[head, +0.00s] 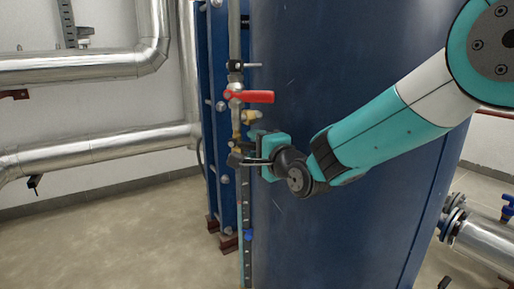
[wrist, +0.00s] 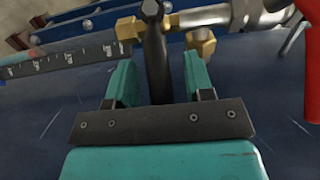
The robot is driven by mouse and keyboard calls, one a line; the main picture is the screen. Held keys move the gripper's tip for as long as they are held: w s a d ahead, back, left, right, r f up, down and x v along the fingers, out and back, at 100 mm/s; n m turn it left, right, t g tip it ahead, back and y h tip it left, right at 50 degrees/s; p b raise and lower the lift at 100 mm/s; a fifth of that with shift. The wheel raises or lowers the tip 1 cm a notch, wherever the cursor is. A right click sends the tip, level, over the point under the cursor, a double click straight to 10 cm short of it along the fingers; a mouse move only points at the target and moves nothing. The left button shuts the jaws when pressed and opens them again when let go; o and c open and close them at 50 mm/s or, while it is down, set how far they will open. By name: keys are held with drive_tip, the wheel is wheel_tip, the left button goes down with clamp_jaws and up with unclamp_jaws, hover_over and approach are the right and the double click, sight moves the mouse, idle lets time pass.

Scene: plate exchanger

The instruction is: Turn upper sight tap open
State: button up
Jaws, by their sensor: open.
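The upper sight tap has a black lever (wrist: 155,60), with its round head at the brass fittings (wrist: 128,28) at the top of the wrist view. The lever points towards my gripper (wrist: 158,78). My gripper is open, with one teal finger on each side of the lever. I cannot tell whether either finger touches it. In the head view my gripper (head: 256,152) is at the pipe, below the red lever valve (head: 252,97). The tap (head: 235,159) is small and partly hidden there.
A scale strip (wrist: 65,58) runs left from the tap in the wrist view. The red handle (wrist: 312,75) is at the right edge there. In the head view a blue tank (head: 330,70) stands close behind my arm. Silver pipes (head: 100,150) run along the left wall.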

clamp_jaws()
